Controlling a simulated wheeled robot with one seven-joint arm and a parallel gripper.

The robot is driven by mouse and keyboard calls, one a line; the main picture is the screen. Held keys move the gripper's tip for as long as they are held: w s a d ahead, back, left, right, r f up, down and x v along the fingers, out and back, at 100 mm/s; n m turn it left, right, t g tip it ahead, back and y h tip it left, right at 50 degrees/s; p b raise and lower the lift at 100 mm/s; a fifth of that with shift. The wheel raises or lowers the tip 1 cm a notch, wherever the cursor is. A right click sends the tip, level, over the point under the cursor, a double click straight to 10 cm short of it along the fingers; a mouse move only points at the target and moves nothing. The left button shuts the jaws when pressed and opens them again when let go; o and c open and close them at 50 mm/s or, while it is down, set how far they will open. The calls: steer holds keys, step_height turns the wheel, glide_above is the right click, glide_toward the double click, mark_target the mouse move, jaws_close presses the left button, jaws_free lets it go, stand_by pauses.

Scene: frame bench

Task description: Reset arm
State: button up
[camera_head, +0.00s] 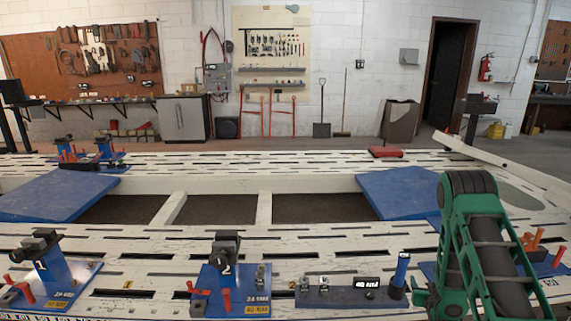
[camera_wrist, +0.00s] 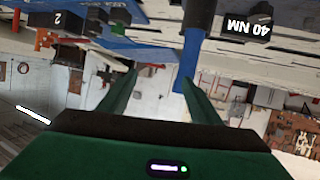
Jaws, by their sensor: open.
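My green gripper (camera_wrist: 158,76) shows in the wrist view, which is upside down. Its two fingers are apart with nothing gripped between them. A blue-handled tool (camera_wrist: 190,58) with a black base shows close to the right finger; whether it touches is unclear. In the head view the blue-handled tool (camera_head: 402,268) stands upright in a dark holder strip (camera_head: 330,297) at the front of the bench. My green arm rises at the right of the head view, near that tool. My gripper is not clearly seen there.
A "40 NM" display (camera_wrist: 247,24) sits beside the tool. Blue clamp stations marked 1 (camera_head: 62,280) and 2 (camera_head: 235,290) stand along the front of the white slotted frame (camera_head: 200,238). Another station (camera_head: 540,262) is partly behind my arm. Blue plates (camera_head: 400,190) cover parts of the frame.

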step_height(320, 180, up, 11)
steer(key=s+d+g, duration=0.2)
steer(key=s+g, duration=0.1)
steer(key=g, duration=0.1)
steer(key=s+r+m+g, duration=0.2)
steer(key=s+r+g, duration=0.1)
steer(key=s+r, duration=0.85)
steer(key=s+a+r+g+y, duration=0.1)
steer(key=s+a+r+g, duration=0.1)
steer(key=s, duration=0.9)
steer(key=s+a+r+m+g+y, duration=0.1)
steer(key=s+a+r, duration=0.4)
steer(key=s, duration=0.6)
steer(key=s+a+r+g+y, duration=0.2)
steer(key=s+a, duration=0.4)
steer(key=s, duration=0.5)
steer(key=shift+s+r+m+g+y, duration=0.25)
steer(key=shift+r+m+g+y, duration=0.05)
steer(key=shift+r+g, duration=0.6)
steer(key=shift+d, duration=0.1)
steer(key=shift+w+f, duration=0.2)
steer(key=shift+w, duration=0.45)
